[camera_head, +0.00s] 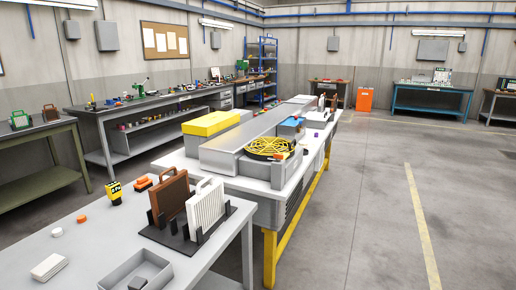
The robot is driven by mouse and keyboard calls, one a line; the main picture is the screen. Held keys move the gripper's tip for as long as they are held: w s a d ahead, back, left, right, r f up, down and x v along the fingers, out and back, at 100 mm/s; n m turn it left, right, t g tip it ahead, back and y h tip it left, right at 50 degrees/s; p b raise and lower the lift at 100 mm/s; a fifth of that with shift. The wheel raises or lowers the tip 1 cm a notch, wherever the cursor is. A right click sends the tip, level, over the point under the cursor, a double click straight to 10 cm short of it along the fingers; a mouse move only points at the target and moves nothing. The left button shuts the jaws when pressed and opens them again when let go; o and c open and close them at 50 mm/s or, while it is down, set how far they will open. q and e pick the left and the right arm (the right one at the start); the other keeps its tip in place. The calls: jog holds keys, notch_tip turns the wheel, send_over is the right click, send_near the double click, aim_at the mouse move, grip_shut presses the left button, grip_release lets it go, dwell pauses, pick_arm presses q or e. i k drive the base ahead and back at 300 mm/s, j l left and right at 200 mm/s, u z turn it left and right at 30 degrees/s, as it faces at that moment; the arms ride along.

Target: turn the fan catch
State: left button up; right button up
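A round fan with a yellow guard (269,148) lies on top of a grey unit on the long central bench. A small orange-red part (279,156) shows at the front edge of the fan; I cannot tell whether it is the catch. Neither of my grippers shows in the head view, so their distance from the fan cannot be seen.
The central bench (178,163) has yellow legs and carries a yellow box (210,123). A nearer table (100,228) holds a rack with a brown panel (171,195) and a white panel (205,208). The floor (390,190) on the right is clear.

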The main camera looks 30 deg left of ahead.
aim_at(277, 157)
jog(key=i+u, duration=0.25)
jog(key=i, duration=1.45)
jog(key=l, duration=0.1)
